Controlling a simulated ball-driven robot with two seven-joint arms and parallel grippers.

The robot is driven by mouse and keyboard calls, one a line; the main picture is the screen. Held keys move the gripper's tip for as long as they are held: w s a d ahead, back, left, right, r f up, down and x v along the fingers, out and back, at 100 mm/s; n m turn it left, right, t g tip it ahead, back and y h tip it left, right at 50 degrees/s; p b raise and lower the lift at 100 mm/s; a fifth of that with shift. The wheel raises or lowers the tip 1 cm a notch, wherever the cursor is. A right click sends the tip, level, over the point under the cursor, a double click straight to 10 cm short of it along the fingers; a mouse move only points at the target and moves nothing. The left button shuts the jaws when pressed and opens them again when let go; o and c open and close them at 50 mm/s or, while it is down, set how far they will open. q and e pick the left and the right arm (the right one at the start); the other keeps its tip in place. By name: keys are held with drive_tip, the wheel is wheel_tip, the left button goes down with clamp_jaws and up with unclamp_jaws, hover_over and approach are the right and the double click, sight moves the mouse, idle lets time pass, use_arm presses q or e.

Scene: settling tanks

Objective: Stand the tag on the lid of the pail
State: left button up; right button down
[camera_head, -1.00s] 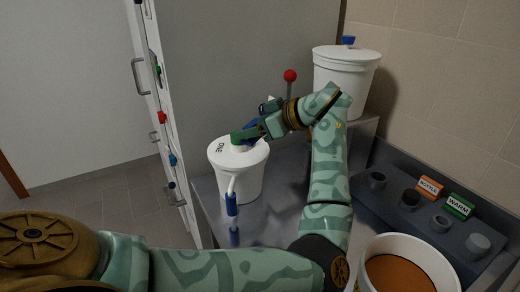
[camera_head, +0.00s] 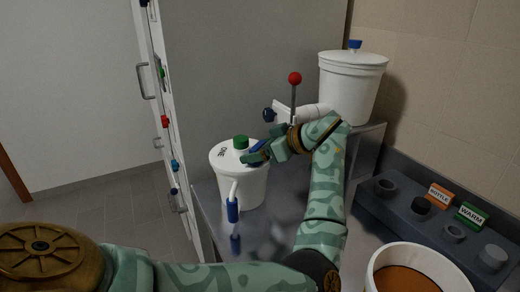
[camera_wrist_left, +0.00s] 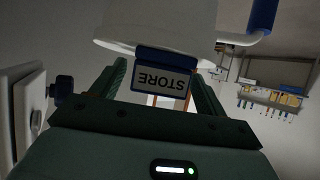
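The white pail (camera_head: 240,188) stands on the metal bench, its lid (camera_head: 224,157) bearing dark lettering and a green knob (camera_head: 240,142). A blue-handled spout (camera_head: 233,208) is on its front. My left gripper (camera_head: 257,153) is at the right rear of the lid, partly hiding it. It appears shut on the blue-edged tag (camera_wrist_left: 160,85), which reads STORE upside down between the fingers in the left wrist view. Its blue edge is close to the white pail (camera_wrist_left: 150,22); I cannot tell whether they touch. The tag also shows as a blue strip in the head view (camera_head: 258,146). My right gripper is not in view.
A second white pail (camera_head: 350,85) with a blue knob stands on a raised step. A red-ball lever (camera_head: 294,79) rises behind my gripper. At right, a dark rack (camera_head: 400,218) holds BOTTLE (camera_head: 439,195) and WARM (camera_head: 472,215) tags. An open tub (camera_head: 372,262) holds brown contents.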

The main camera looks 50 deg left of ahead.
use_arm(q)
drive_tip(key=shift+r, duration=0.1)
drive_tip(key=shift+r, duration=0.25)
drive_tip(key=p+v, duration=0.1)
drive_tip(key=v, duration=1.1)
drive_tip(key=shift+p, duration=0.3)
drive_tip(key=shift+f, duration=0.15)
